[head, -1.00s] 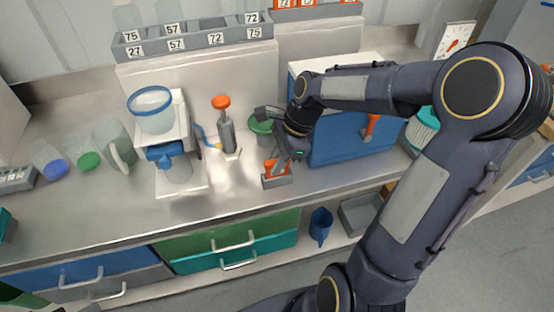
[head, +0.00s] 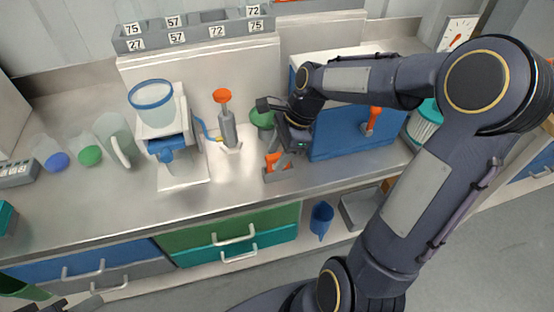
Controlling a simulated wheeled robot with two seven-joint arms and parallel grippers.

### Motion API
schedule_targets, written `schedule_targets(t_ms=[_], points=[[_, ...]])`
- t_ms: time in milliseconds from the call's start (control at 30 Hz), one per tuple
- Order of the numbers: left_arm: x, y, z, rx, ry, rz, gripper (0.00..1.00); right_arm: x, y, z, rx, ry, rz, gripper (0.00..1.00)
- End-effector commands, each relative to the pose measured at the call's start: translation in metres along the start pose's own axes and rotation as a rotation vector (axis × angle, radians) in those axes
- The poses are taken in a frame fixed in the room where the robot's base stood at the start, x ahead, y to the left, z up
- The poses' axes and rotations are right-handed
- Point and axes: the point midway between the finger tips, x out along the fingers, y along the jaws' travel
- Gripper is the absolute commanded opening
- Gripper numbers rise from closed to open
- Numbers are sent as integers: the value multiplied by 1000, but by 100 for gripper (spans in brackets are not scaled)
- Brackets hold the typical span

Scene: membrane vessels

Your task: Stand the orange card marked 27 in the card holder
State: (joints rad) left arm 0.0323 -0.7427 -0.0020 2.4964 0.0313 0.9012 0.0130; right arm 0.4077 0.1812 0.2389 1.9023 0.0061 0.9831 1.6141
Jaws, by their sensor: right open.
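An orange card (head: 271,159) stands in the small grey card holder (head: 277,174) near the front of the steel bench, left of the blue box. It looks roughly upright. Its number cannot be read, and part of it is hidden by my right gripper. My right gripper (head: 284,160) is open, low over the holder, with its fingers close around or beside the card. I cannot tell whether a finger still touches it.
A green-topped vessel (head: 262,119) and an orange-capped grey stand (head: 227,125) are close on the left. The blue box (head: 345,135) is close on the right. A white stand with a clear cup (head: 153,108) is farther left. The bench front edge is near the holder.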

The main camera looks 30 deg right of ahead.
Motion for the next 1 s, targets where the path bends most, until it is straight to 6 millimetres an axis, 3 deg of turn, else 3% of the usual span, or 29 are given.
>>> schedule_targets(t_ms=[133,433,700,1000], points=[[-2,1,-1,0,0,0,36,-26,2,12,-3,0,-6,43],[-1,1,-1,0,0,0,36,-72,50,48,-6,0,-7,43],[3,-1,1,0,0,0,36,-87,105,73,-5,1,-5,43],[3,-2,2,0,0,0,36,-95,133,86,-1,0,-2,43]])
